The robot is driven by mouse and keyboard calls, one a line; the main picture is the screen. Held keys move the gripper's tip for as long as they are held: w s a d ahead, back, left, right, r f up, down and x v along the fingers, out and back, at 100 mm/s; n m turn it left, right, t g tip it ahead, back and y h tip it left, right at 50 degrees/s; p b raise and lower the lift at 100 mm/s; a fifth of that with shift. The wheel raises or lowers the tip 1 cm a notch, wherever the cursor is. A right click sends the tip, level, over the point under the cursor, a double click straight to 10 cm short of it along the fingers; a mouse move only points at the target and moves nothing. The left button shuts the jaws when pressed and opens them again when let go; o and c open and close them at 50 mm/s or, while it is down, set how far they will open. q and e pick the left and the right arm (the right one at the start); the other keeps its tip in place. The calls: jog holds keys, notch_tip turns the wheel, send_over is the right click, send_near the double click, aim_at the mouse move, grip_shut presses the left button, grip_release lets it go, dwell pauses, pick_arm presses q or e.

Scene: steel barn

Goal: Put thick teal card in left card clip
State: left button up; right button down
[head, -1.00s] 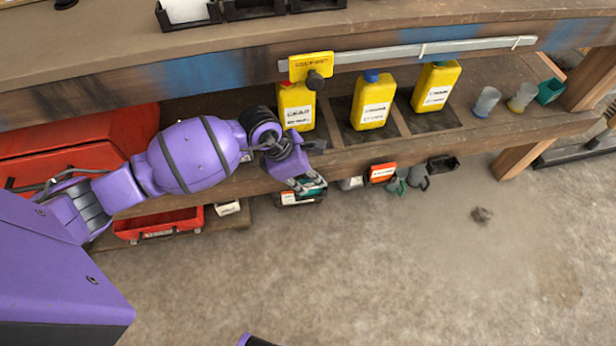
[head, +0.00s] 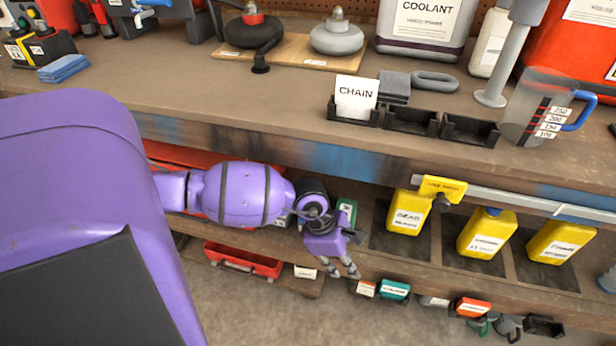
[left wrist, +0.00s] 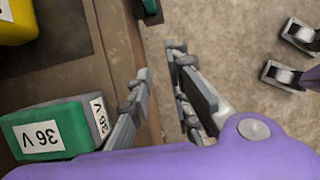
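A small teal block or card with a white label (head: 396,290) sits low by the lower shelf's front edge, beside a white-and-orange labelled piece (head: 365,288). I cannot tell for sure that it is the thick teal card. My left gripper (head: 343,270) points down to the left of these pieces, at the shelf's front edge. In the left wrist view its fingers (left wrist: 160,62) are apart with nothing between them. At that view's right edge, my right gripper's fingers (left wrist: 283,53) stand apart over the floor. Which holder is the left card clip is unclear.
Three black holders stand on the bench; the leftmost (head: 356,112) holds a white CHAIN card (head: 355,95). A green 36 V battery (left wrist: 45,132) lies on the shelf beside my left gripper. Yellow bottles (head: 487,232) stand rightward. A red tray (head: 243,260) is below left.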

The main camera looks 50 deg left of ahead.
pick_arm(q)
jog(key=shift+d, duration=0.1)
jog(key=s+d+r+n+t+h, duration=0.1)
jog(key=s+d+n+t+h, duration=0.1)
jog(key=s+d+n+h, duration=0.4)
jog(key=s+d+r+n+t+h, duration=0.25)
jog(key=s+d+n, duration=0.35)
jog(key=d, duration=0.5)
jog(key=s+a+f+n+t+y, duration=0.2)
jog(key=a+n+t+y, duration=0.15)
jog(key=n, duration=0.65)
jog(key=s+a+f+n+t+y, duration=0.2)
jog(key=a+n+y, duration=0.2)
jog(key=n, duration=0.7)
jog(key=s+a+f+n+g+y, duration=0.1)
jog(key=s+f+n+g+y, duration=0.1)
jog(key=s+n, duration=0.5)
jog(key=s+a+f+n+g+y, duration=0.1)
jog(key=s+f+n+g, duration=0.3)
jog(key=s, duration=0.8)
jog(key=n+y, duration=0.1)
jog(key=n, duration=0.1)
jog(key=shift+s+a+f+n, duration=0.2)
jog(key=shift+a+f+n, duration=0.1)
jog(key=shift+f+n, duration=0.1)
